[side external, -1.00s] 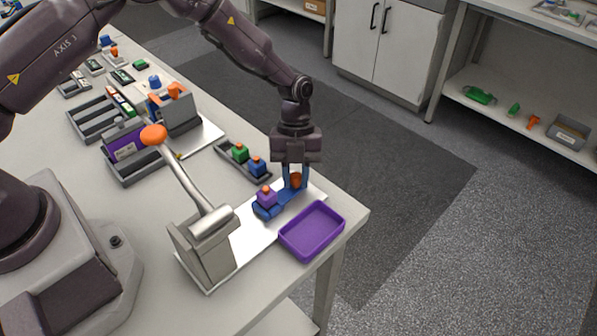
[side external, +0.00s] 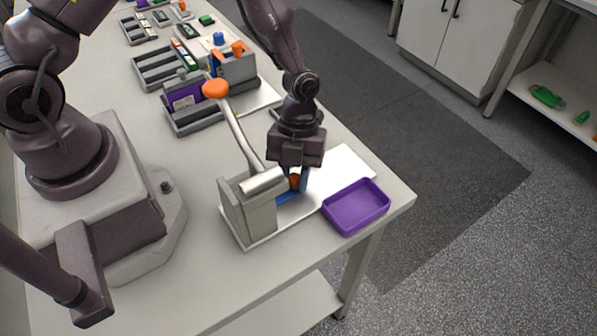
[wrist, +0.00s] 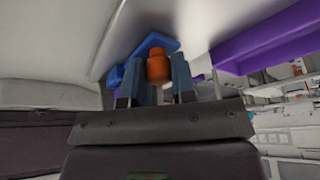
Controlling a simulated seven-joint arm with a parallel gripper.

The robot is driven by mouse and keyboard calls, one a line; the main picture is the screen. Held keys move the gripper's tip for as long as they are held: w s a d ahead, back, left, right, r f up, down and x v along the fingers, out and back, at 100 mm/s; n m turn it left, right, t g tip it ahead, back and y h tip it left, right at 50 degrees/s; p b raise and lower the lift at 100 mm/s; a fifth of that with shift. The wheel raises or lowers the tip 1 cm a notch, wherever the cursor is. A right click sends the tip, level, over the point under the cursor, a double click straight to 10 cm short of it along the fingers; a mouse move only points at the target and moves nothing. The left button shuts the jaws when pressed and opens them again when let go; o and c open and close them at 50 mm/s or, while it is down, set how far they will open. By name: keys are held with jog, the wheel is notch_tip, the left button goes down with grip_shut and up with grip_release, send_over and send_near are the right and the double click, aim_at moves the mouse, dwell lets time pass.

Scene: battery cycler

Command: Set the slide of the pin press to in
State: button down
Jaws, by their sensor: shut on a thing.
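The pin press (side external: 250,213) is a grey body on a white base plate (side external: 345,166), with a raised lever ending in an orange knob (side external: 215,88). Its blue slide (side external: 285,198) lies on the plate, close against the press body. My gripper (side external: 298,182) is shut on the slide's orange knob (side external: 293,181), beside the press head. In the wrist view the orange knob (wrist: 158,66) stands between my two fingers, with the blue slide (wrist: 150,43) behind it. How far the slide sits under the press head cannot be told.
A purple tray (side external: 356,207) stands at the table's right edge, close to the plate. A grey rack with a purple part (side external: 185,100) and other fixtures stand further back. The plate's outer end is bare.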

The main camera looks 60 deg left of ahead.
jog(key=c, duration=0.9)
grip_release()
jog(key=shift+s, duration=0.35)
jog(key=shift+c, duration=0.2)
jog(key=shift+w, duration=0.1)
jog(key=shift+w+r, duration=0.1)
jog(key=shift+r, duration=0.1)
jog(key=v, duration=1.2)
jog(key=shift+r, duration=0.25)
jog(key=shift+w+a+r, duration=0.1)
jog(key=shift+a, duration=0.05)
jog(key=s+a+r+n+t+y, duration=0.1)
jog(key=s+a+r+n+t, duration=0.2)
jog(key=s+r+n, duration=0.4)
jog(key=s+a+r+n+t+y, duration=0.2)
jog(key=s+a+r+n+t, duration=0.2)
jog(key=r+n, duration=0.9)
jog(key=s+n+t, duration=0.1)
jog(key=s+n, duration=0.2)
jog(key=n, duration=0.4)
jog(key=shift+a+r+t, duration=0.2)
jog(key=shift+r+t, duration=0.1)
